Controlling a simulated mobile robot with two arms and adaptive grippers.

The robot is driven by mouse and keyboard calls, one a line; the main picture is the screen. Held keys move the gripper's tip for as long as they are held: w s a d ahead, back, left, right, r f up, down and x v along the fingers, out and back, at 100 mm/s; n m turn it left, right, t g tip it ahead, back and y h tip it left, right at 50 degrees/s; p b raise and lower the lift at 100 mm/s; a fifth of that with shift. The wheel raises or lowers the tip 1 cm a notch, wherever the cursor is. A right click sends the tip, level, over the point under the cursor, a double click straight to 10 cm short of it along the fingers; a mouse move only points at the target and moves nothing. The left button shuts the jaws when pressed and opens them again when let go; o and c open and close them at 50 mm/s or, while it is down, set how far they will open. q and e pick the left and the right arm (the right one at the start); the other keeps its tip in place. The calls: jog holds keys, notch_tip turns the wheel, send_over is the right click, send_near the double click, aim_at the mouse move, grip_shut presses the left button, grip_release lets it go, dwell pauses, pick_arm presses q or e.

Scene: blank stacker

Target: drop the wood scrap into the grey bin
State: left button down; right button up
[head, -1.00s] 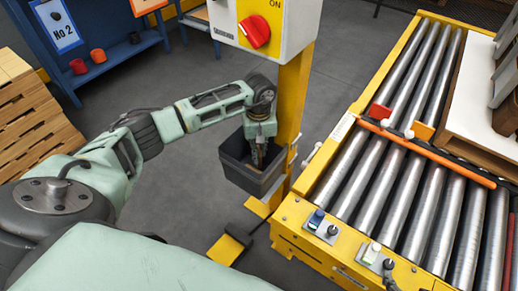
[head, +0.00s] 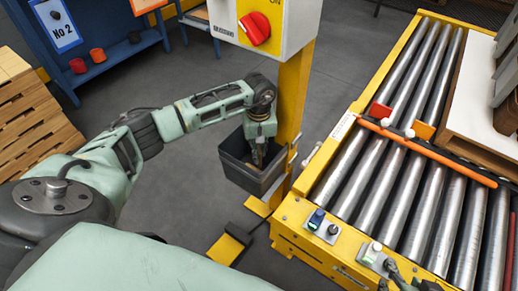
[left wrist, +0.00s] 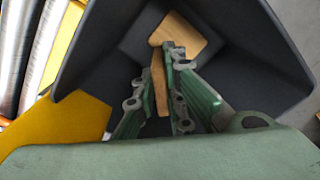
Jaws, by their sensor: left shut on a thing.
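The grey bin (head: 232,171) hangs beside the yellow post, its open top facing up. My left gripper (head: 258,160) points down into the bin's mouth. In the left wrist view, my left gripper (left wrist: 160,100) is shut on the wood scrap (left wrist: 159,84), a narrow tan strip between the green fingers, inside the bin walls (left wrist: 255,60). A tan wooden face (left wrist: 180,34) shows just beyond the fingertips; I cannot tell whether it belongs to the same scrap. Part of my right gripper (head: 398,276) shows at the bottom edge; its fingertips are unclear.
The yellow post (head: 291,100) carries a control box with a red switch (head: 255,29) above the bin. A roller conveyor (head: 385,170) fills the right side. Stacked wood (head: 35,125) and a blue shelf (head: 120,50) stand left. Open grey floor lies between.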

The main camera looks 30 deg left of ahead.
pick_arm(q)
jog(key=shift+f, duration=0.2)
jog(key=c, duration=1.8)
grip_release()
pick_arm(e)
jog(key=shift+w+a+r+t, duration=0.3)
jog(key=shift+w+r+t, duration=0.25)
jog(key=shift+w, duration=0.35)
jog(key=shift+s, duration=0.15)
pick_arm(q)
jog(key=shift+r+p, duration=0.65)
jog(key=shift+r, duration=0.3)
notch_tip(320, 180, up, 6)
jog(key=shift+f+p, duration=0.1)
jog(key=shift+p, duration=0.4)
jog(key=shift+r, duration=0.5)
pick_arm(e)
jog(key=s+d+f+g+h, duration=0.1)
jog(key=s+d+f+g, duration=0.2)
jog(key=s, duration=0.7)
jog(key=shift+s+d+f+g, duration=0.2)
jog(key=shift+f+g, duration=0.1)
jog(key=shift+g, duration=0.95)
pick_arm(q)
jog(key=shift+s, duration=0.1)
